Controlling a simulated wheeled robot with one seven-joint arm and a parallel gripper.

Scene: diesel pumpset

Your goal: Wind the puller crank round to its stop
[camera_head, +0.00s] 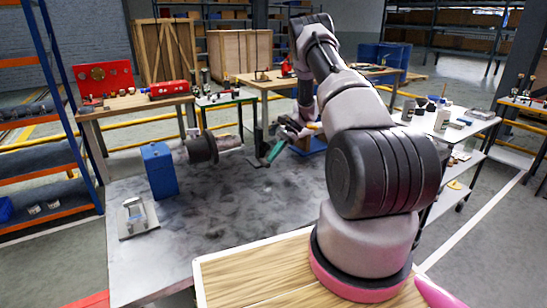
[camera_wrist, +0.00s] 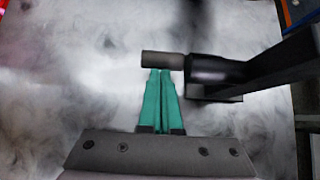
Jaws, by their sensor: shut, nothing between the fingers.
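My gripper (camera_head: 275,150) has green fingers and hangs low over the grey table top (camera_head: 245,205), right of a dark drum-shaped part (camera_head: 201,148) with a lighter cylinder on its right. In the wrist view, my gripper (camera_wrist: 160,72) is shut and empty, its fingertips together. What looks like the crank's grip, a short grey-brown cylinder (camera_wrist: 162,58), lies just beyond the fingertips. It joins a black piece (camera_wrist: 215,70) and a dark bar (camera_wrist: 275,62) reaching right. I cannot tell whether the fingertips touch the grip. The crank is not clear in the head view.
A blue block (camera_head: 159,170) stands left of the drum, and a small metal bracket on a plate (camera_head: 137,217) lies at the front left. The front middle of the table is clear. A bench with a red panel (camera_head: 104,76) stands behind left; a white table (camera_head: 440,125) stands right.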

